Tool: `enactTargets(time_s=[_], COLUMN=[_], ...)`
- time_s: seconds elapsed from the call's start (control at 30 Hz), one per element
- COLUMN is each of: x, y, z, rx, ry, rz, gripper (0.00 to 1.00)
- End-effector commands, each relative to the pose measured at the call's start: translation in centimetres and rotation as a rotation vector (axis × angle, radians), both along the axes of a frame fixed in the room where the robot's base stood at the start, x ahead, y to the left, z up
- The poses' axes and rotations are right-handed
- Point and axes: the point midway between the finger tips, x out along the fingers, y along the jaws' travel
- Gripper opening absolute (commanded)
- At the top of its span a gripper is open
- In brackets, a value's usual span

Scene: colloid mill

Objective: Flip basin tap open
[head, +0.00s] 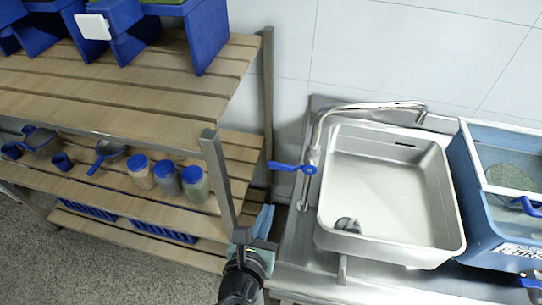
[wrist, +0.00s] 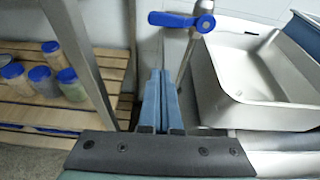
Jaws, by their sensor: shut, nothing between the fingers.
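The basin tap (head: 318,140) is a chrome pipe with a curved spout, standing at the left rear corner of the steel basin (head: 385,200). Its blue lever handle (head: 291,168) points left in the head view. In the wrist view the blue handle (wrist: 180,20) lies ahead of my fingertips, near the top of the picture. My gripper (head: 263,220) is shut and empty, with blue fingers (wrist: 159,78) side by side. It is in front of and below the handle, apart from it. The basin rim (wrist: 262,118) is to the right.
A wooden shelf rack (head: 130,95) with a metal post (head: 218,180) stands close left of my gripper. It holds blue bins (head: 125,30) and jars (head: 167,181). A blue box machine (head: 500,200) stands right of the basin. A tiled wall is behind.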

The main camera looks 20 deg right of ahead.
Motion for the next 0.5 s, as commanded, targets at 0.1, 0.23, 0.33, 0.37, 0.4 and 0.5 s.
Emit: enactTargets(time_s=[0.1,0.23,0.33,0.37,0.4,0.5], x=[-0.2,-0.17,-0.13,-0.1,0.01,0.58], y=[-0.08,-0.07,-0.07,-0.1,-0.17,-0.61], z=[-0.28,-0.25,-0.23,-0.23,-0.25,-0.48], rx=[-0.017,-0.015,-0.014,-0.013,-0.014,-0.013], ry=[0.016,0.014,0.013,0.013,0.012,0.012], rz=[0.004,0.003,0.003,0.003,0.003,0.001], gripper=[0.0,0.0,0.0,0.0,0.0,0.0])
